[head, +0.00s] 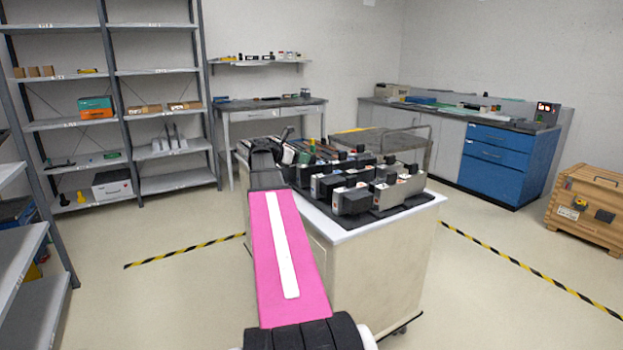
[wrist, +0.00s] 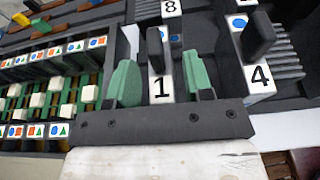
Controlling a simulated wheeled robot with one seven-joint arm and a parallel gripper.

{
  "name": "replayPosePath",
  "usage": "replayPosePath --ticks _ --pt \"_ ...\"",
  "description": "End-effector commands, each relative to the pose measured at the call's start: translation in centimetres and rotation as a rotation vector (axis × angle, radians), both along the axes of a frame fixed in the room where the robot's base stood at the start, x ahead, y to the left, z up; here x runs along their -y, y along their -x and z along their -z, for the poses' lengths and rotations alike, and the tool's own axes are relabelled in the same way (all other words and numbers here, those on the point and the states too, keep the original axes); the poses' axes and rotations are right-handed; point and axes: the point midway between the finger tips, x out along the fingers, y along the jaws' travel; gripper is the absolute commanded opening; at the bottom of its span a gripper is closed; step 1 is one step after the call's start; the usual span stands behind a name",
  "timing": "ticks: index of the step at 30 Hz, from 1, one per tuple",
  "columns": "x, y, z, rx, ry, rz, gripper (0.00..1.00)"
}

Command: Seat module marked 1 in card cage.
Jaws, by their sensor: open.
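The module marked 1 (wrist: 162,90) shows in the wrist view as a dark block with a white numbered face and an upright black handle (wrist: 155,45). My gripper (wrist: 160,76) is open, with one green-padded finger on each side of this module. Whether the pads touch it I cannot tell. At the left of the wrist view is what looks like the card cage (wrist: 62,128), with rows of labels bearing blue circles, orange squares and green triangles. In the head view my arm hides part of the cart top and most of my gripper.
The module marked 4 (wrist: 262,76) stands close to the right, with the module marked 8 (wrist: 170,8) beyond. The white-topped cart (head: 385,222) carries several dark modules packed closely. Open floor surrounds the cart, with shelves at the left and a blue cabinet (head: 490,165) behind right.

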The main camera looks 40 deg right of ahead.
Motion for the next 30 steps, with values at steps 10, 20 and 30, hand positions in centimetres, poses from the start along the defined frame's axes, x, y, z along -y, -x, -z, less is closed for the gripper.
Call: replayPosePath --ticks 10,20,30 --pt "3.7 -0.3 0.5 0.001 -0.001 0.001 0.47" --pt "5.2 0.0 1.0 0.002 -0.001 -0.002 0.47" --pt "5.1 0.0 1.0 0.002 0.000 -0.002 0.00"
